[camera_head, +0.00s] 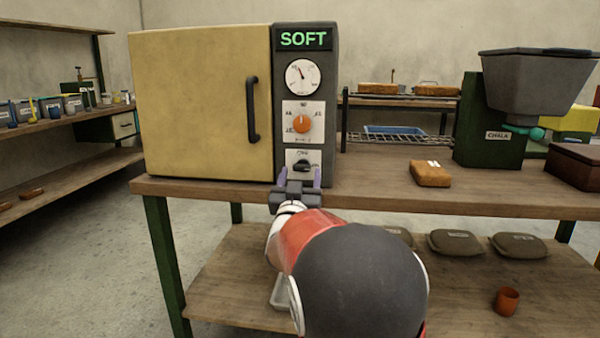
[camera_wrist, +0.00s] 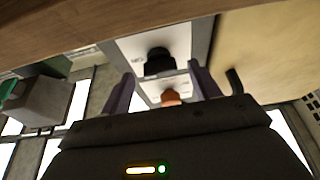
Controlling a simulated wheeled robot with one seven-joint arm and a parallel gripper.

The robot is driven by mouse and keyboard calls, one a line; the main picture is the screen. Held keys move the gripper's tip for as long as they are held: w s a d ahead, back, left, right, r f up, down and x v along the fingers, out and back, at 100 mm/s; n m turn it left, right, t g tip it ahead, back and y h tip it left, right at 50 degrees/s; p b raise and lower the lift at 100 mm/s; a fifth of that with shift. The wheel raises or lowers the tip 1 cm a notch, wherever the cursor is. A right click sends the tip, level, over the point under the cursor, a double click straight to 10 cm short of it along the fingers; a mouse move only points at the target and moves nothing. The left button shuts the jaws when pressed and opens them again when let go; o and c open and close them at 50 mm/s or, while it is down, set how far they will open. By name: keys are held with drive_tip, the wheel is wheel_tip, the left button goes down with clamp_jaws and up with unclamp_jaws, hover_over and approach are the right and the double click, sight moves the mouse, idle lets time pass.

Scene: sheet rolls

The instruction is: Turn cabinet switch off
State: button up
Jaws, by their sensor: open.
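The cabinet (camera_head: 200,100) stands on the workbench, with a tan door and a dark control panel. Its black switch (camera_head: 303,165) sits on a white plate low on the panel; which way it is set is too small to tell. My gripper (camera_head: 299,179) is open just in front of and slightly below the switch, with its fingers pointing at the panel. In the wrist view, the black switch (camera_wrist: 159,60) shows between the two purple fingers (camera_wrist: 161,88), apart from both. The orange knob (camera_head: 302,124) is above the switch and also shows in the wrist view (camera_wrist: 171,97).
The panel carries a round gauge (camera_head: 303,76) and a lit SOFT display (camera_head: 304,39). A door handle (camera_head: 253,109) stands out left of the panel. The bench (camera_head: 390,190) front edge is close to my gripper. A brown block (camera_head: 430,174) and a hopper (camera_head: 537,80) stand right.

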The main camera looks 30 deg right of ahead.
drive_tip(key=shift+w+d+r, duration=0.2)
drive_tip(key=shift+w+d, duration=0.05)
drive_tip(key=shift+w, duration=0.2)
drive_tip(key=shift+c, duration=0.3)
drive_tip(key=c, duration=0.9)
